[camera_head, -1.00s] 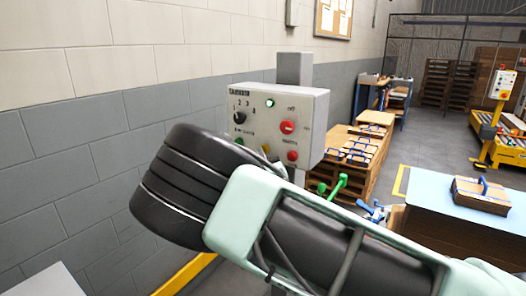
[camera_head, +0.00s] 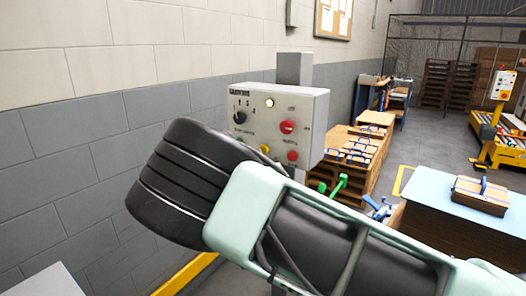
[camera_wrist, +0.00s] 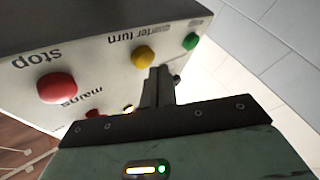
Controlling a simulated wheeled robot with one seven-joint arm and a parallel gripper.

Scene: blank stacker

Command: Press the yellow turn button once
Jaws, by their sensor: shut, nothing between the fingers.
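The yellow turn button (camera_wrist: 143,56) sits on the grey control box (camera_wrist: 105,35) under lettering that reads in part "turn". It also shows in the head view as a small yellow knob (camera_head: 265,149) just above my arm. My gripper (camera_wrist: 160,72) is shut and empty, its fingertips close beside the yellow button in the wrist view. I cannot tell whether they touch it. In the head view my forearm hides my gripper.
A green button (camera_wrist: 190,41) is beside the yellow one. A black selector knob (camera_head: 240,118) is at upper left. The block wall (camera_head: 70,140) stands left.

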